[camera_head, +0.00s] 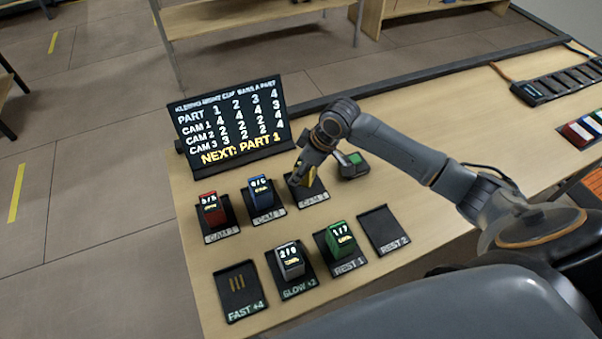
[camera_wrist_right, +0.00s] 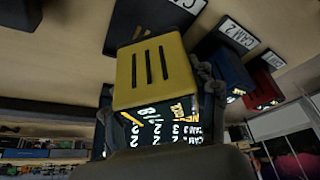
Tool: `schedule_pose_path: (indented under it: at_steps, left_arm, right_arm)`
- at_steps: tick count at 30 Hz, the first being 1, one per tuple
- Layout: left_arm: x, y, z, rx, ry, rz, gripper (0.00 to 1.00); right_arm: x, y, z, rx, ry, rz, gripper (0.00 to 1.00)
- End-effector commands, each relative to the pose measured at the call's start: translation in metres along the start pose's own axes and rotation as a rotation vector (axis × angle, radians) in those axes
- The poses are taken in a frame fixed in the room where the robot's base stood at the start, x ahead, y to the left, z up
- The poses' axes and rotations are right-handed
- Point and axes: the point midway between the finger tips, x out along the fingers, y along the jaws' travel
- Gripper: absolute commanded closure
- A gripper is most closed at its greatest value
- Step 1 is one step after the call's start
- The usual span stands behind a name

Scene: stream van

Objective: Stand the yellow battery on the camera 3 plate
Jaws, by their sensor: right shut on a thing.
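The yellow battery (camera_wrist_right: 155,75) shows a yellow face with three dark slots in the right wrist view. My right gripper (camera_head: 302,176) is shut on it, and only a little yellow (camera_head: 298,182) shows there in the head view. They are over the third plate (camera_head: 314,195) of the back row, right of the blue battery's plate, with bare plate in front. I take it as the camera 3 plate; its label number is too small to read surely. It also shows beyond the battery in the wrist view (camera_wrist_right: 125,25). Any gap under the battery cannot be judged. My left gripper is not in view.
A red battery (camera_head: 211,209) and a blue battery (camera_head: 261,193) stand on plates to the left. White (camera_head: 290,261) and green (camera_head: 340,238) ones stand in front. The Fast (camera_head: 241,290) and Rest 2 (camera_head: 383,230) plates are bare. A screen (camera_head: 232,127) and a green-topped device (camera_head: 352,165) are close behind.

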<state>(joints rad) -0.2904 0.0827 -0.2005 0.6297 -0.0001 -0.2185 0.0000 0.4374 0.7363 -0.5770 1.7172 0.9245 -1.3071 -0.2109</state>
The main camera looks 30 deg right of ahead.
Motion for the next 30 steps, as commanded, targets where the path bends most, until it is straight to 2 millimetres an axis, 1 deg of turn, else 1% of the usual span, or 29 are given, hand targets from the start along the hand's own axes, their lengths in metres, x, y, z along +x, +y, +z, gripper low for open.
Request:
schedule_pose_path:
  at_steps: [2,6,9,20,21,24,30]
  left_arm:
    - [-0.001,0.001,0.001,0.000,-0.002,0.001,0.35]
    - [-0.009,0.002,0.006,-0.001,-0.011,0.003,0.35]
    - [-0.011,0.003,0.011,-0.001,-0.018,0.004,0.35]
    - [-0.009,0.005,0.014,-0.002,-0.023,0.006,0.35]
    - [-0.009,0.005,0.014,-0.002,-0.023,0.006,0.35]
    - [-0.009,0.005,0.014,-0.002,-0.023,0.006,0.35]
    - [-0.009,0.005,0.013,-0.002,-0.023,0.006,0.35]
  right_arm:
    - [0.006,0.005,0.000,0.001,-0.001,0.001,0.87]
    - [0.024,0.004,0.008,0.001,-0.002,-0.001,0.87]
    - [0.032,0.005,0.011,0.001,0.000,0.002,0.87]
    - [0.036,0.005,0.013,0.000,0.000,0.002,0.87]
    - [0.037,0.004,0.014,0.000,-0.002,0.001,0.38]
    - [0.037,0.004,0.014,-0.001,-0.002,0.001,0.19]
    - [0.036,0.004,0.014,0.000,-0.002,0.001,0.19]
